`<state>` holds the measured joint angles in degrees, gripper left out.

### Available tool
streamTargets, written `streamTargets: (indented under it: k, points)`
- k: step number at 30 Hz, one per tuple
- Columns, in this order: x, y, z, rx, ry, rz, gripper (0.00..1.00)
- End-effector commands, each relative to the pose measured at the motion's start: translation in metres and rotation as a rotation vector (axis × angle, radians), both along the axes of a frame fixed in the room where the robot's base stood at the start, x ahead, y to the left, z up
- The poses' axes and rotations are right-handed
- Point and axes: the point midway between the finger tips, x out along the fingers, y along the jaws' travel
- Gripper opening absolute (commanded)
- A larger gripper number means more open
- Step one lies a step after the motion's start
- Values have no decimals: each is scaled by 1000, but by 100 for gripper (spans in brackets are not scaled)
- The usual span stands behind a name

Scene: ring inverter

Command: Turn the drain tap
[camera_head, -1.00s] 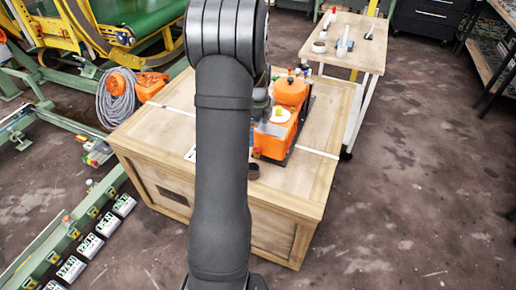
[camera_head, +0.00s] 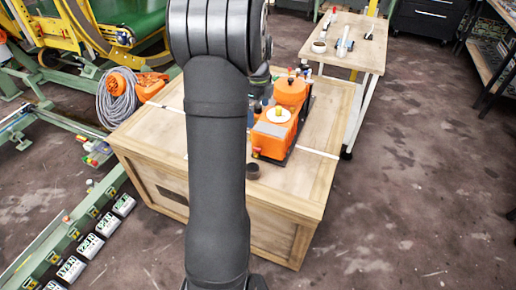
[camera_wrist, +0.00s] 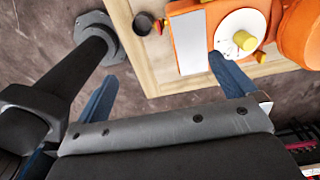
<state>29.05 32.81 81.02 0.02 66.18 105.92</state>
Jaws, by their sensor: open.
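An orange machine (camera_head: 270,140) stands on the wooden crate, with a white disc (camera_head: 278,115) on its top. In the wrist view, the disc (camera_wrist: 232,24) carries a yellow knob (camera_wrist: 245,41). A small red and yellow fitting (camera_wrist: 160,26) sticks out from the machine's edge; it may be the drain tap, but I cannot be sure. My gripper (camera_wrist: 163,70) is open and empty, its blue fingers wide apart. Its right finger overlaps the machine's edge below the disc in the wrist view; I cannot tell whether they touch.
The wooden crate (camera_head: 310,182) has bare top around the machine. A small dark cup (camera_head: 252,171) stands near the crate's front edge. A side table (camera_head: 345,55) with small items is behind right. A coiled grey hose (camera_head: 117,98) hangs at left.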

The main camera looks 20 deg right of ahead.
Motion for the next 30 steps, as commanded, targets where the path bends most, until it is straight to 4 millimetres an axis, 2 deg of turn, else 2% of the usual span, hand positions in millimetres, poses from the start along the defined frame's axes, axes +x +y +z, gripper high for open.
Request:
streamTargets:
  k: [5, 13, 14, 21, 26, 30]
  points:
    - [0, 0, 15, 0, 0, 0, 100]
    - [0, 0, 17, 1, 1, 0, 100]
    - [0, 0, 17, 1, 1, 0, 96]
    - [0, 1, 15, 1, -2, 5, 51]
    - [12, 18, -6, 3, -59, 97, 51]
    - [30, 50, -43, -16, -180, 267, 51]
